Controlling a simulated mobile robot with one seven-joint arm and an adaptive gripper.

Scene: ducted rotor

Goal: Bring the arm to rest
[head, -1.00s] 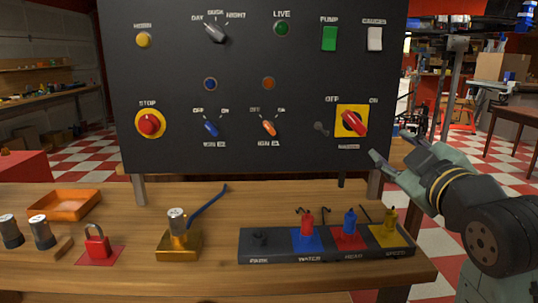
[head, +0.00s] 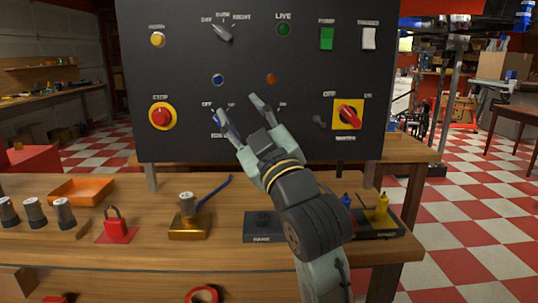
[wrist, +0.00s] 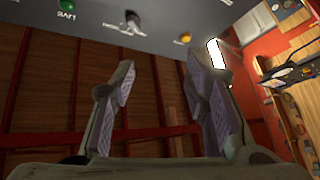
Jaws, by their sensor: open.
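My gripper (head: 243,113) is open and empty in the head view, raised in front of the lower middle of the black control panel (head: 185,72). The panel also shows at the top of the wrist view (wrist: 160,20), upside down. My arm crosses the right part of the workbench (head: 150,258) and hides part of the rack of small bottles there.
The red stop button (head: 160,117) and red rotary switch (head: 348,115) flank my gripper. A red ring (head: 201,294) lies lower down.

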